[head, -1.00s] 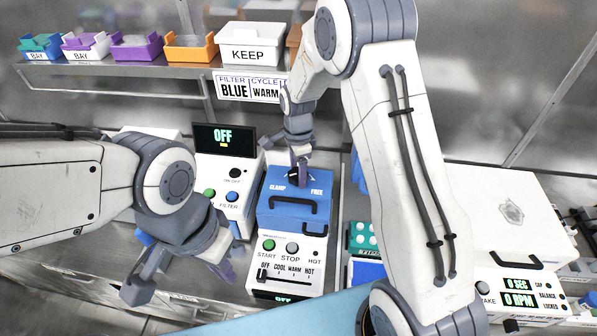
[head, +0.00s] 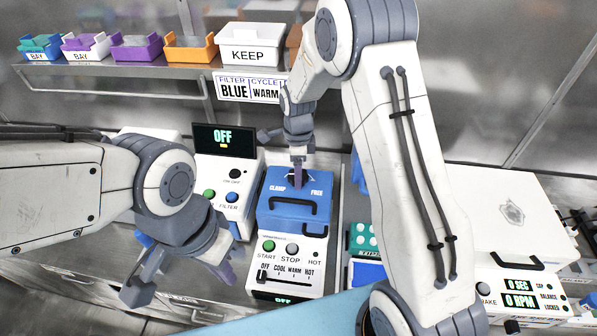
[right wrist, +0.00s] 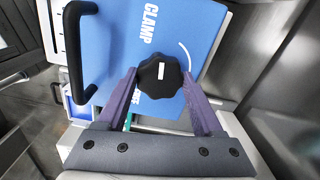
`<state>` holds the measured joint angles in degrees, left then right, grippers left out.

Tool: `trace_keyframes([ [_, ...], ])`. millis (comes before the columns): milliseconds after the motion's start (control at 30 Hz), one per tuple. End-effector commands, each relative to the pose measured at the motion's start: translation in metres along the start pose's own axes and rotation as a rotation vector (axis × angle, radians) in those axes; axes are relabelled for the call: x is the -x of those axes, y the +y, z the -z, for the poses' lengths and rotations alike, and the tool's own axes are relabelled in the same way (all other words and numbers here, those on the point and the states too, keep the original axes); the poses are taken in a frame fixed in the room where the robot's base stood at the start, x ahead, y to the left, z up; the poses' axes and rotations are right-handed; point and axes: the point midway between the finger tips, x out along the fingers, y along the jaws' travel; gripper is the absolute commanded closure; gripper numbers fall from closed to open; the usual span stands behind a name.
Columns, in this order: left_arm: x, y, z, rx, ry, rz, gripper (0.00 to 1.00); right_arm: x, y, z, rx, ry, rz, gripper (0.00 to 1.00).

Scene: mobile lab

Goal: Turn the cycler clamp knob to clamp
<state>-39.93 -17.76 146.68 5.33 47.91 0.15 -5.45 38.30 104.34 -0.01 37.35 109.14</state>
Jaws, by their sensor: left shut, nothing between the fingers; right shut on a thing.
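The cycler (head: 275,222) has a blue lid (head: 290,215) marked CLAMP at left and FREE at right in the head view. Its black clamp knob (right wrist: 152,88) has a white mark and shows clearly in the right wrist view. My right gripper (right wrist: 160,75) has one purple finger on each side of the knob and is shut on it. In the head view my right gripper (head: 298,180) points down onto the lid and mostly covers the knob. The FREE label is partly hidden by a finger in the right wrist view. My left gripper (head: 228,273) is shut and empty, left of the cycler's front.
A filter unit (head: 222,180) with an OFF screen (head: 223,138) stands left of the cycler. A teal rack (head: 362,238) and a white centrifuge (head: 510,215) stand to the right. A shelf above holds several bins and a KEEP box (head: 250,45).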

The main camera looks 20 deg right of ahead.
Motion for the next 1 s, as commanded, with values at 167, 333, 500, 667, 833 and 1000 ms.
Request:
trace_keyframes([
  [167,0.0,0.0,0.0,0.0,0.0,0.0,1.0,0.001,0.0,0.0,0.001,0.0,0.001,0.17],
  [333,0.0,0.0,0.0,0.0,0.0,0.0,1.0,0.001,0.0,0.0,0.001,0.0,0.0,0.02],
  [500,0.0,0.0,0.0,0.0,0.0,0.0,1.0,0.001,0.0,0.0,0.001,0.0,0.001,0.02],
  [667,-0.004,0.0,0.0,0.0,0.0,0.0,1.0,0.012,-0.001,-0.001,0.001,-0.001,0.004,0.02],
  [833,-0.014,-0.001,-0.001,-0.001,0.0,0.0,1.0,0.043,-0.002,-0.001,0.001,-0.003,0.008,0.02],
  [1000,-0.02,-0.002,-0.001,-0.001,0.0,0.0,1.0,0.076,-0.001,0.0,0.001,-0.002,0.005,0.02],
])
